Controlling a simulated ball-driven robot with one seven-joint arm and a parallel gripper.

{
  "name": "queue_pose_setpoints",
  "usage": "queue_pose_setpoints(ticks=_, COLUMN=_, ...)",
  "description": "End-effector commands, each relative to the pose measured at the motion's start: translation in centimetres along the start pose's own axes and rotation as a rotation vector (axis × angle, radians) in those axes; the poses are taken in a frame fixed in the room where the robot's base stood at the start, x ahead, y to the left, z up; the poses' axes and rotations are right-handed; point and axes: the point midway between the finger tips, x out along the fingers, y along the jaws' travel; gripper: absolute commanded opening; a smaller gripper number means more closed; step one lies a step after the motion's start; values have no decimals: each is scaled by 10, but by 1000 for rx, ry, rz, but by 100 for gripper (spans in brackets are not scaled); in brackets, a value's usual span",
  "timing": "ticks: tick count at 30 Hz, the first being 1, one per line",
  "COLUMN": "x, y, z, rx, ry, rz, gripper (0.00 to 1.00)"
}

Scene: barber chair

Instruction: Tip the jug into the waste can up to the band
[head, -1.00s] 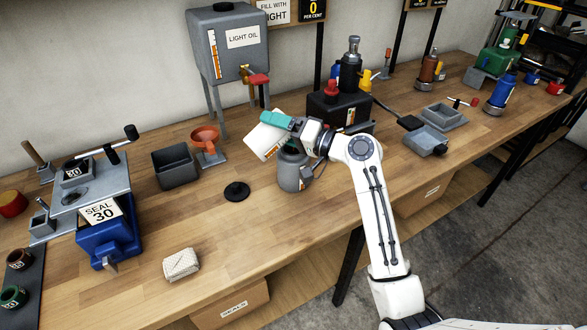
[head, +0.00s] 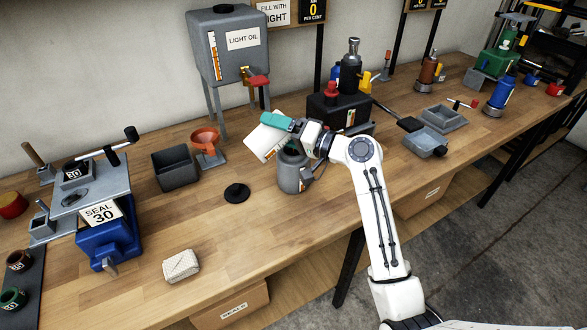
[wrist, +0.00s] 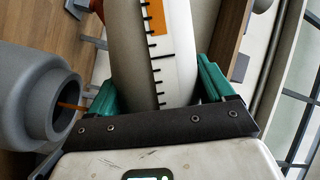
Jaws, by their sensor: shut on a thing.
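The white jug (head: 266,138), with a black scale and an orange patch, is tilted over the grey can (head: 291,178), which I take as the waste can. My gripper (head: 275,123) is shut on the jug. In the wrist view the jug (wrist: 135,50) is between the teal fingers, its end cut off by the frame. The grey can (wrist: 30,95) shows its open mouth there, with a thin orange streak at the mouth; I cannot tell for sure whether it is a pouring stream. The level inside the can is hidden.
A black lid-like disc (head: 237,192) and a crumpled cloth (head: 181,265) lie on the wooden bench. A dark tray (head: 175,170) and an orange funnel (head: 205,140) stand left of the can. A black box (head: 325,112) stands close behind it.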

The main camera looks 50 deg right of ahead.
Motion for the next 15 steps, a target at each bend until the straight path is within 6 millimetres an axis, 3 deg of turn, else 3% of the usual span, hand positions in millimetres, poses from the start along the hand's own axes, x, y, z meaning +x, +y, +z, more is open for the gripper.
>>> queue_pose_setpoints(ticks=15, x=-1, y=6, z=2, rx=64, ry=16, rz=-26, gripper=0)
